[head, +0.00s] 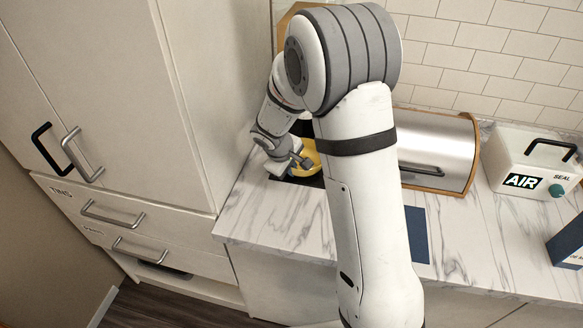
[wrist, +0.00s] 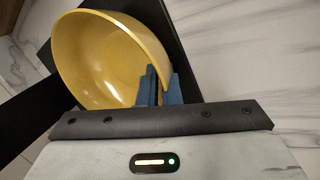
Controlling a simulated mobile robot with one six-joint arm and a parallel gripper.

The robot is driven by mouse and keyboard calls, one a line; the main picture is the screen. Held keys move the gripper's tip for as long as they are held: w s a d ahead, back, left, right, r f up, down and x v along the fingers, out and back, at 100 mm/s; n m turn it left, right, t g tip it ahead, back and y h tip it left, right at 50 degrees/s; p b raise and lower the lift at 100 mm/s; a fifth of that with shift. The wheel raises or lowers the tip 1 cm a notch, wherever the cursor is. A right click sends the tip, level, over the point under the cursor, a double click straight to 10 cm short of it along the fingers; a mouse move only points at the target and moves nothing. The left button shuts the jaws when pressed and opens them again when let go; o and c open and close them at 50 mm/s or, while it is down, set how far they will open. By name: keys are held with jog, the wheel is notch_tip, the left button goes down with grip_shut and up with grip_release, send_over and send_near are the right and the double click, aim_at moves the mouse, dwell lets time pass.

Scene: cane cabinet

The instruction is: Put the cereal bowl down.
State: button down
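The cereal bowl (wrist: 98,55) is yellow and fills the upper left of the wrist view. In the head view a strip of it (head: 309,160) shows between my gripper and my arm, which hides the rest. My gripper (wrist: 161,85) has its blue fingers on either side of the bowl's near rim, one inside and one outside, shut on the wall. In the head view my gripper (head: 290,164) is low over the left end of the counter. I cannot tell whether the bowl's base touches the surface below.
A black flat surface (wrist: 183,62) lies under the bowl on the marble counter (head: 262,211). A tall cabinet (head: 205,90) stands left. A steel-fronted bread box (head: 435,150) and a white sealer marked AIR (head: 520,160) stand right. A dark blue mat (head: 416,232) lies near the front.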

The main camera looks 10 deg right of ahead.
jog(key=shift+f, duration=0.2)
jog(key=c, duration=1.6)
grip_release()
jog(key=shift+r, duration=0.1)
